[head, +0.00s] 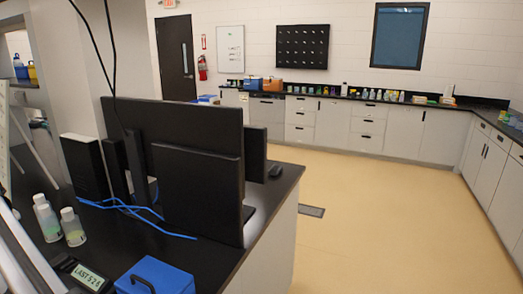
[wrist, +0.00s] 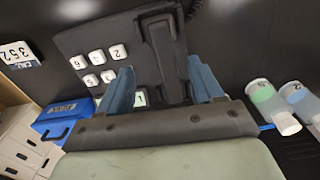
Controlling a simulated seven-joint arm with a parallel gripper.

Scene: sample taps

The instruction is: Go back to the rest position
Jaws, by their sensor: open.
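My gripper (wrist: 163,84) shows in the wrist view with its two blue fingers apart. It is open, with nothing held between the fingers. A black desk phone (wrist: 75,42) with white number keys lies below it. The phone's black handset (wrist: 163,50) shows between and beyond the fingers. I cannot tell how far the fingertips are from the phone.
Two capped bottles (head: 73,227) stand on the black bench (head: 235,262), also seen in the wrist view (wrist: 274,106). A blue box (head: 155,277), a small display (head: 82,274), blue cables and black monitors (head: 200,190) are nearby. The floor (head: 380,220) beyond is clear.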

